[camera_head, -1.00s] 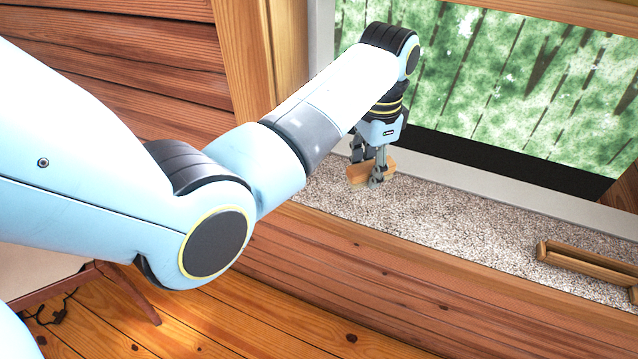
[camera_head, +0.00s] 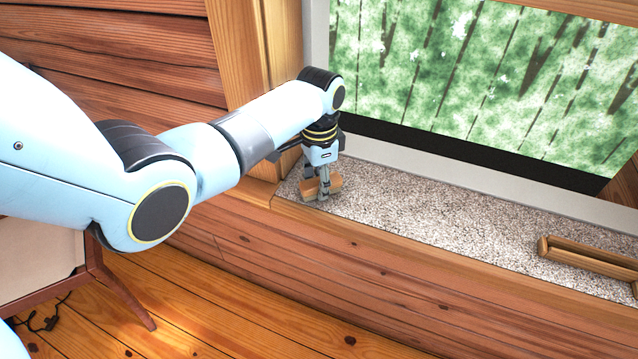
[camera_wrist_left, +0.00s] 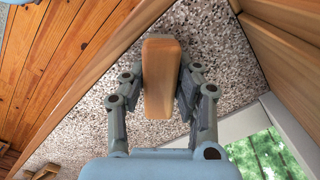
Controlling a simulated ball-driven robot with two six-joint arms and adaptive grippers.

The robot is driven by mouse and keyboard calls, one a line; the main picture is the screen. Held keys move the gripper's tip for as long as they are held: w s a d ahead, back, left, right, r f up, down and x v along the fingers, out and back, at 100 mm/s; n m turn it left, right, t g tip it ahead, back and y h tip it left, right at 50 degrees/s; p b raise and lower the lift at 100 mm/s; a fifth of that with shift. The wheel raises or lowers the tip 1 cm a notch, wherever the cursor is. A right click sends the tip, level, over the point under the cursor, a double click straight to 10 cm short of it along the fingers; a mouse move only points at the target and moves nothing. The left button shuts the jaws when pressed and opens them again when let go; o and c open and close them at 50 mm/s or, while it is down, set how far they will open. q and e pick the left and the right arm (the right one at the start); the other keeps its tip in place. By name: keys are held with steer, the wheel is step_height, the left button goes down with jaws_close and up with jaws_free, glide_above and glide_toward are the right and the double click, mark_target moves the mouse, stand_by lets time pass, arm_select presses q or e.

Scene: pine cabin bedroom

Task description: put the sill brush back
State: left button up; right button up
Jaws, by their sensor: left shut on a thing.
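The sill brush (camera_head: 334,182) shows as a plain wooden block at the left end of the speckled window sill (camera_head: 420,205). My left gripper (camera_head: 323,190) points down and is shut on it. In the left wrist view, the brush (camera_wrist_left: 161,75) lies lengthwise between the two fingers. Its underside is hidden, and I cannot tell whether it touches the sill. A wooden tray-like holder (camera_head: 590,258) with raised edges sits on the sill at the far right, apart from the brush. My right gripper is not in view.
The window frame (camera_head: 450,165) runs along the back of the sill, and a wooden post (camera_head: 283,80) stands at its left end. The sill between the brush and the holder is clear. A chair or stand (camera_head: 112,285) is on the floor at lower left.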

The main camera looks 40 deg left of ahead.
arm_select(q)
steer(key=shift+f, duration=0.1)
steer(key=o, duration=0.9)
steer(key=shift+o, duration=0.5)
steer(key=shift+r, duration=0.4)
step_height(320, 180, up, 12)
steer(key=p, duration=0.2)
steer(key=shift+f+p, duration=0.25)
steer(key=shift+p, duration=0.1)
